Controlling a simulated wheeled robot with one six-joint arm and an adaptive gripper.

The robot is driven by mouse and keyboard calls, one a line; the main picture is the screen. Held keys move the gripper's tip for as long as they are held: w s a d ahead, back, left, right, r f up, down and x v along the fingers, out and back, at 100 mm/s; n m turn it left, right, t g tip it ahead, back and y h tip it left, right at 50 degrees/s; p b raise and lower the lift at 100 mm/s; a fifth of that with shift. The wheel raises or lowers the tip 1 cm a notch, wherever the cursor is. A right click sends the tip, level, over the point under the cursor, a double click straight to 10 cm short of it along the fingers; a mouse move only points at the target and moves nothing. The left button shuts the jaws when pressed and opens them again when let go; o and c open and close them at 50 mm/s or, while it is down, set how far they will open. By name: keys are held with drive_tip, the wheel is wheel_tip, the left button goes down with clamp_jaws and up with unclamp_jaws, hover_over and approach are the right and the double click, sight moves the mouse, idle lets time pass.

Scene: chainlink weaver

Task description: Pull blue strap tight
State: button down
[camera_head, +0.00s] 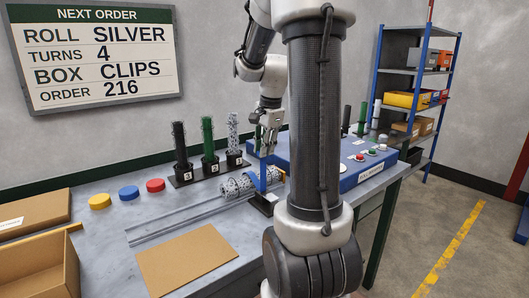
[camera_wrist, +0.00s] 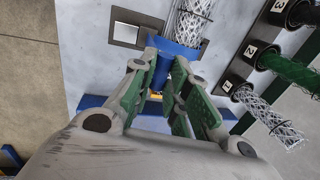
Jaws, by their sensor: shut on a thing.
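The blue strap (camera_head: 262,178) stands up from around the end of a silver wire mesh roll (camera_head: 236,187) lying on the bench. In the wrist view the blue strap (camera_wrist: 178,48) wraps the mesh roll (camera_wrist: 193,22), and its tail runs down between my fingers. My gripper (camera_head: 266,146) is above the roll, pointing down, shut on the strap's tail. Its green-padded fingers (camera_wrist: 164,72) also show in the wrist view. How tight the loop is around the roll cannot be told.
A rack of silver, green and black mesh rolls (camera_head: 208,140) stands behind. The blue machine (camera_head: 340,165) is right of my gripper. Yellow, blue and red discs (camera_head: 128,193), a cardboard sheet (camera_head: 186,262) and an open box (camera_head: 40,268) lie left and in front.

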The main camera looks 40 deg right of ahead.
drive_tip(key=c, duration=1.4)
unclamp_jaws()
drive_tip(key=r, duration=0.4)
drive_tip(key=s+r, duration=0.1)
drive_tip(key=r, duration=0.3)
drive_tip(key=s+r, duration=0.1)
drive_tip(key=r, duration=0.2)
drive_tip(key=shift+s+r, duration=0.15)
drive_tip(key=shift+r, duration=0.25)
